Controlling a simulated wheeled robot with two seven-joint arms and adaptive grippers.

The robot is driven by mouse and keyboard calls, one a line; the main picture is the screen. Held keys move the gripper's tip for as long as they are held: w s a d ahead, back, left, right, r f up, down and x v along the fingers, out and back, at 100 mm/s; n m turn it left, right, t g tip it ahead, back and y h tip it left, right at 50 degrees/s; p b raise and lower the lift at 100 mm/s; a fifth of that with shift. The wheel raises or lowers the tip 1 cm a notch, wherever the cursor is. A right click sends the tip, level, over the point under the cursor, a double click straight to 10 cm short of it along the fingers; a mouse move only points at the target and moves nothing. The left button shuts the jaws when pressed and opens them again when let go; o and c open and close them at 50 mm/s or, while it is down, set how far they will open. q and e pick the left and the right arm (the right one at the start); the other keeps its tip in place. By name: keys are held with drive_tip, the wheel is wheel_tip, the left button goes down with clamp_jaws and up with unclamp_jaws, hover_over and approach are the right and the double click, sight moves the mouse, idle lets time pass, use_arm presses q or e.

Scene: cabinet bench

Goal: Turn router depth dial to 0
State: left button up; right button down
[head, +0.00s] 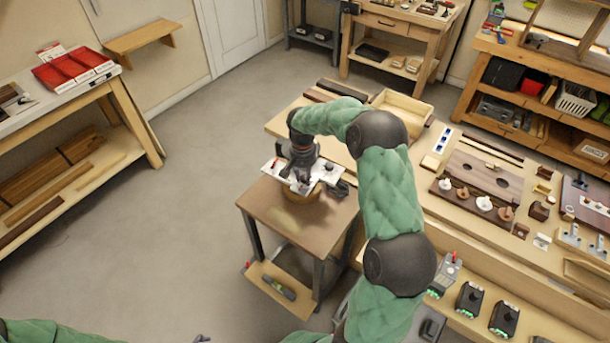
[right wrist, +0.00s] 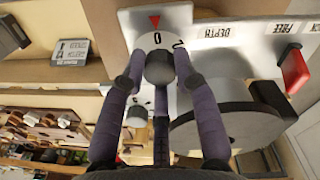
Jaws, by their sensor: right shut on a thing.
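The router depth dial (right wrist: 149,42) shows in the right wrist view as a pale disc with a grey knob (right wrist: 160,68) on the white router plate (right wrist: 230,55). The digit 0 stands just under the red triangle mark (right wrist: 154,20); another digit lies to its right, partly cut off. My right gripper (right wrist: 159,72) is shut on the knob, its purple fingers on both sides. In the head view, my right gripper (head: 301,178) is over the router plate (head: 283,169) on a small wooden table (head: 265,212). Only a sliver of my left gripper (head: 201,338) shows at the bottom edge.
The long bench (head: 470,235) with several knobs and blocks adjoins the small table on the right. The floor (head: 150,240) to the left is clear.

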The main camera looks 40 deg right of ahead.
sight(303, 177)
drive_tip(key=c, duration=0.9)
unclamp_jaws()
drive_tip(key=shift+c, duration=0.2)
wheel_tip(303, 177, up, 12)
drive_tip(key=shift+w+a, duration=0.2)
drive_tip(key=shift+a, duration=0.05)
